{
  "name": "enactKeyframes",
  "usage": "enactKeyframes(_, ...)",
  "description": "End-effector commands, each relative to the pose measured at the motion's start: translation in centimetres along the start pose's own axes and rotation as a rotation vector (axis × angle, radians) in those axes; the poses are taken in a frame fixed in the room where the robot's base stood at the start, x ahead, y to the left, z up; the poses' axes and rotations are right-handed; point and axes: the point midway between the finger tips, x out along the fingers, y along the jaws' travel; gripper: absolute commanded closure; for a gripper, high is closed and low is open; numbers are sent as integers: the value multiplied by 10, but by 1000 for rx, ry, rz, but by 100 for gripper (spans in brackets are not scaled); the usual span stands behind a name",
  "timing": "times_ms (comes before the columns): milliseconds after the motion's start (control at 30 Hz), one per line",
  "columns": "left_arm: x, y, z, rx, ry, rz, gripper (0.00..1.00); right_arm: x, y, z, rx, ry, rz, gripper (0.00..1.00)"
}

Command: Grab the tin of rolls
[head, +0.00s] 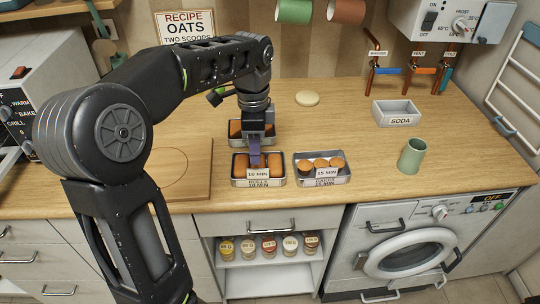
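The tin of rolls (258,183) is a grey metal tin on the wooden worktop, holding brown rolls, with a "10 MIN" card and a front label that seems to read rolls. My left gripper (255,160) points down over its middle and back edge, its purple fingers hiding part of the contents. Whether the fingers touch the tin or close on anything is unclear. The tin appears to rest level on the worktop. My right gripper is out of view.
A second tin (342,179), marked 15 MIN, stands close on the right. Another tin (237,139) stands behind, partly hidden by my gripper. A wooden board (190,185) lies left. A green cup (412,156) and soda tray (396,112) stand right. The worktop between is clear.

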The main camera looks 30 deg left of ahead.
Motion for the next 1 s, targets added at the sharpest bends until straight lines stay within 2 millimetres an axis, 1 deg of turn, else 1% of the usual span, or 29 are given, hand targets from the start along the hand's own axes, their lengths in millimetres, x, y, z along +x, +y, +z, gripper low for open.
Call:
enactKeyframes(367,2,0,0,-1,0,0,71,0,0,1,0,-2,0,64)
enactKeyframes(633,25,0,-1,-1,0,1,71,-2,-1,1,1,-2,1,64)
enactKeyframes(933,27,0,-1,-1,0,1,71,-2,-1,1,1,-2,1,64)
enactKeyframes(1000,30,0,-1,-1,0,1,71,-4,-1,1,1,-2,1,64)
